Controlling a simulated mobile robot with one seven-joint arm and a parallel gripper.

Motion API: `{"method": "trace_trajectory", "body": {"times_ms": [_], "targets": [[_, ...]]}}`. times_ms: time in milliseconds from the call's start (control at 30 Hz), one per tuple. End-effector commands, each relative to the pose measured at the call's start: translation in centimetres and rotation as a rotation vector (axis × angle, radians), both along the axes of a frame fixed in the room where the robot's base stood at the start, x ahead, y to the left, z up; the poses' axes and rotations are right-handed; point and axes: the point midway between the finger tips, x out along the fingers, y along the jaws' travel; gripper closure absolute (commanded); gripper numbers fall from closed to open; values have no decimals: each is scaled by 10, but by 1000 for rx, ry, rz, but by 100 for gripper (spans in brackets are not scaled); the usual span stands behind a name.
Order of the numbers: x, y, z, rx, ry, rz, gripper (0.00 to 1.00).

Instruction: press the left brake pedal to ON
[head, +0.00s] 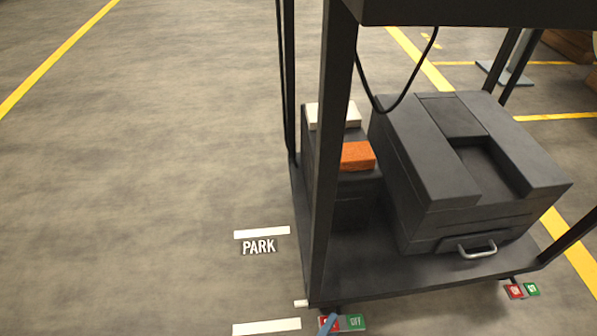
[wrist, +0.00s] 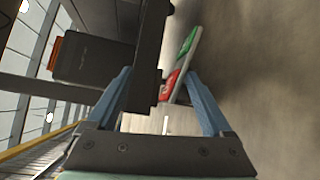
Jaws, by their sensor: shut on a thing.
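The left brake pedal (head: 354,322) sits low at the cart's near left corner, with a red half and a green half. In the wrist view the pedal (wrist: 185,52) runs up between my fingers, its red part close to the right finger. My gripper (wrist: 157,78) has two blue fingers standing apart, shut on the pedal; the exact contact is hard to see. In the head view only a blue fingertip (head: 327,325) shows, overlapping the pedal's red half. The pedal's tilt and lettering are too small to tell.
The dark cart (head: 420,275) carries a grey case (head: 440,160) and an orange block (head: 357,156). A second red-green pedal (head: 532,289) is at its near right corner. A PARK marking (head: 258,247) is on the floor. The floor at left is clear.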

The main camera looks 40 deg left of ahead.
Motion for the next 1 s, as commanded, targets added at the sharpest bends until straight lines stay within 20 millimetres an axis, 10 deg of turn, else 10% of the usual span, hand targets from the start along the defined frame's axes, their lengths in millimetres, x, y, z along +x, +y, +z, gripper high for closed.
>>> {"method": "trace_trajectory", "body": {"times_ms": [1000], "targets": [[-70,-12,-2,1,-13,-8,55]]}}
